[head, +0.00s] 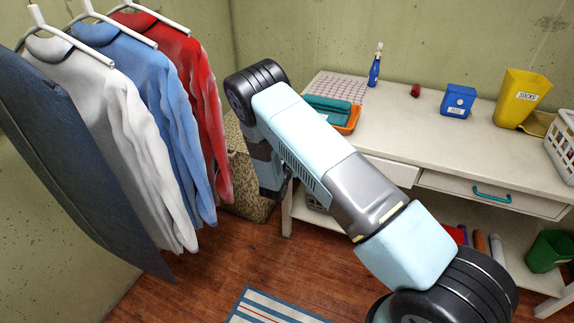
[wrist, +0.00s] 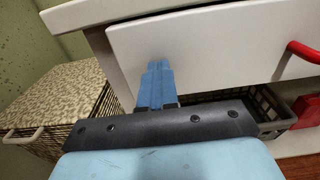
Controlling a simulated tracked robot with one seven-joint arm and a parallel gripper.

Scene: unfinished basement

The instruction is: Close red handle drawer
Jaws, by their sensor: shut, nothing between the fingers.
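The red handle (wrist: 303,52) shows at the right edge of the wrist view, on a white drawer front (wrist: 215,42) under the table top. My gripper (wrist: 158,66) is shut and empty. Its blue fingers point at the left part of this drawer front, left of the handle. Whether they touch it I cannot tell. The drawer front seems to stand a little out from the table frame, but the gap is hard to judge. In the head view my arm hides the red handle and most of that drawer, and my fingers are hidden.
A drawer with a teal handle (head: 491,194) sits at the right of the white table (head: 420,135). A wicker hamper (wrist: 62,90) stands left of the table. Hanging shirts (head: 130,130) fill the left. A basket (wrist: 262,108) is on the shelf below.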

